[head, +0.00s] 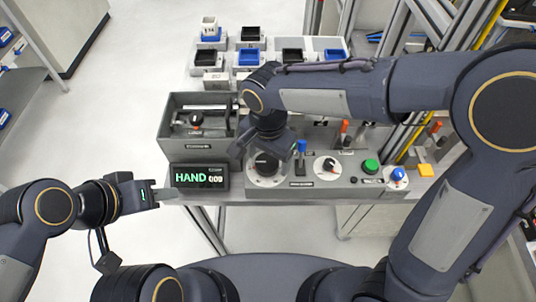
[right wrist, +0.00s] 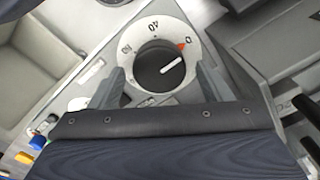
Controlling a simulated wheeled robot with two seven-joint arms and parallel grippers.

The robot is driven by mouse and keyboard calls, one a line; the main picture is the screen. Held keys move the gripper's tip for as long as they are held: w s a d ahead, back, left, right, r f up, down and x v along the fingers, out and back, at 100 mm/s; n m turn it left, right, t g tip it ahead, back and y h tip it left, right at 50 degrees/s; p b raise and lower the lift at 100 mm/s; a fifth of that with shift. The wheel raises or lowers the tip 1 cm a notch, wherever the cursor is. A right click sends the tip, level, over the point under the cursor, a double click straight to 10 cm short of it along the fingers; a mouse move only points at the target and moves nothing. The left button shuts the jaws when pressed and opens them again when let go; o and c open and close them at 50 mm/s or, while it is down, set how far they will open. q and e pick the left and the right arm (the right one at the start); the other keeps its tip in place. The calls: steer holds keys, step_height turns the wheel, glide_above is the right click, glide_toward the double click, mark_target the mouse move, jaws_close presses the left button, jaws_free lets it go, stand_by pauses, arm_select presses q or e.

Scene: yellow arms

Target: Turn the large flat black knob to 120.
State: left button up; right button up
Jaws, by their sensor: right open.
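The large flat black knob (head: 265,163) sits on a white dial at the left of the grey control panel. In the right wrist view the knob (right wrist: 160,66) has a white pointer line aimed to the upper right, close to an orange mark by the 0. The 40 and what looks like 80 are on the dial's left. My right gripper (right wrist: 165,85) is open, with one finger on each side of the knob; I cannot tell whether they touch it. My left gripper (head: 165,194) is left of the panel, away from the knob; its jaw gap is unclear.
A second black knob (head: 329,165) on a white dial, a green button (head: 371,166) and a blue one (head: 398,175) stand to the right. A display reading HAND (head: 200,177) and a grey bin (head: 172,150) are to the left. Small trays (head: 250,57) stand behind.

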steer(key=c, duration=1)
